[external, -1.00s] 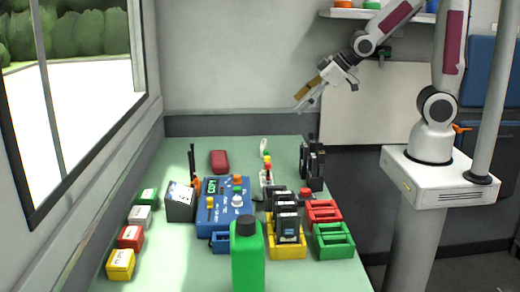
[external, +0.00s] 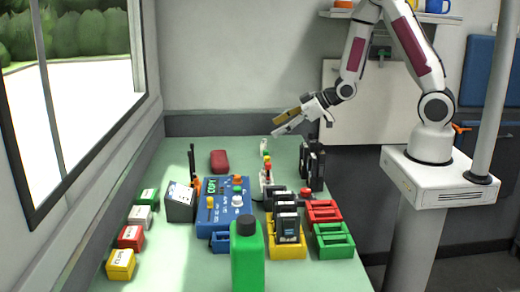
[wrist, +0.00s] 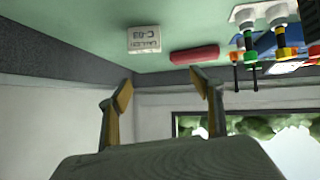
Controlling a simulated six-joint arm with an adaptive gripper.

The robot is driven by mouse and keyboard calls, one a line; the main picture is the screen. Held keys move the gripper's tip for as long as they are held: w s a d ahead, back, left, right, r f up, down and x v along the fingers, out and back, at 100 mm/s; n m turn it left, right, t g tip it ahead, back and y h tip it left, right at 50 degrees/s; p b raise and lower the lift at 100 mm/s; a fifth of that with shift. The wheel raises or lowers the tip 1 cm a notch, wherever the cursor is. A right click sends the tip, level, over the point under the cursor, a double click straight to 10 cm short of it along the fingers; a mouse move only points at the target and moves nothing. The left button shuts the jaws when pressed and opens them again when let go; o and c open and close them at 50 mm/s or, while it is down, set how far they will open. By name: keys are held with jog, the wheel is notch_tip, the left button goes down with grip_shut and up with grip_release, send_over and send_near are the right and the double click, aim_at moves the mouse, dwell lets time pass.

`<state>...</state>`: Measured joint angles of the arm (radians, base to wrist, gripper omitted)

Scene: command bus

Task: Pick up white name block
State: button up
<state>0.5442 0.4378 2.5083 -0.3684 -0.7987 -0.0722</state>
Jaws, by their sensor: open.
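A white block with a label (external: 139,216) sits at the left of the bench, in a row between a green block (external: 148,196) and a red one (external: 130,237). A white labelled block (wrist: 143,39) shows upside down in the wrist view, lying on the bench; I cannot tell whether it is the one in the row. My gripper (external: 274,128) is open above the far end of the bench, well away from the row. In the wrist view its two fingers (wrist: 162,84) are apart with nothing between them.
A yellow block (external: 121,264) ends the row. A blue control box (external: 222,215), a green bottle (external: 247,258), a yellow tray (external: 287,252) and red and green trays crowd the middle and right. A red case (external: 219,161) lies at the back, with clear bench around it.

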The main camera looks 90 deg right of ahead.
jog(key=m+t, duration=0.1)
jog(key=t, duration=0.1)
send_near(265, 142)
jog(key=x, duration=0.3)
jog(key=shift+w+f, duration=0.2)
jog(key=shift+f, duration=0.2)
jog(key=shift+s+d+f+m, duration=0.3)
jog(key=shift+s+f, duration=0.1)
jog(key=shift+f, duration=0.25)
jog(key=shift+w, duration=0.1)
jog(key=shift+x, duration=1.25)
jog(key=shift+r, duration=0.1)
jog(key=shift+w, duration=0.1)
jog(key=shift+w+d, duration=0.2)
jog(key=shift+w, duration=1.75)
jog(key=shift+w+d+f, duration=0.15)
jog(key=shift+w+f, duration=0.25)
jog(key=shift+w, duration=0.2)
